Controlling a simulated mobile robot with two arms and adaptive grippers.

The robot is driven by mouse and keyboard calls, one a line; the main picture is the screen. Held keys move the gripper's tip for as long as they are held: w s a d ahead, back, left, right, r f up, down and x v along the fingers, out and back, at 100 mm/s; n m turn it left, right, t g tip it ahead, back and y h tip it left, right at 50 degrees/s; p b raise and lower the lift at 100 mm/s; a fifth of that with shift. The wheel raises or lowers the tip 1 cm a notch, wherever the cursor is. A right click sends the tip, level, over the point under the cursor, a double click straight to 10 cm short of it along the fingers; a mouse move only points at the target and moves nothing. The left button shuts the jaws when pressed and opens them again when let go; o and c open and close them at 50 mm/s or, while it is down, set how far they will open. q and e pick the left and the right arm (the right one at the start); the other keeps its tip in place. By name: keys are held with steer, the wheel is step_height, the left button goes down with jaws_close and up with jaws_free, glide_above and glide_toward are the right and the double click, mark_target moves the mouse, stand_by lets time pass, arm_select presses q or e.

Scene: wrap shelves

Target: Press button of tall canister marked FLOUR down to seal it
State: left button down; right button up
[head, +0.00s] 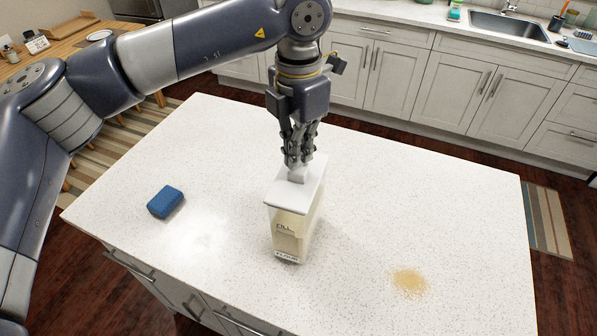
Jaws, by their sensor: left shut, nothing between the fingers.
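The tall canister marked FLOUR (290,228) stands upright on the white island counter in the head view. It has clear walls, a pale fill, a white lid (283,196) and a label low on its front. A light grey button (298,175) stands up from the middle of the lid. My left gripper (298,163) points straight down over the canister, shut and empty. Its fingertips are at the top of the button and seem to touch it; they hide part of it. My right gripper does not show.
A blue sponge (165,201) lies on the counter (400,190) to the left. A patch of tan powder (409,281) lies to the right of the canister. The counter around the canister is otherwise clear. Cabinets and a sink (508,26) stand behind.

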arm_select(q)
steer(key=shift+f+b, duration=1.55)
steer(key=shift+f, duration=0.35)
steer(key=shift+r+p, duration=1.95)
steer(key=shift+r, duration=1.95)
steer(key=shift+f, duration=0.1)
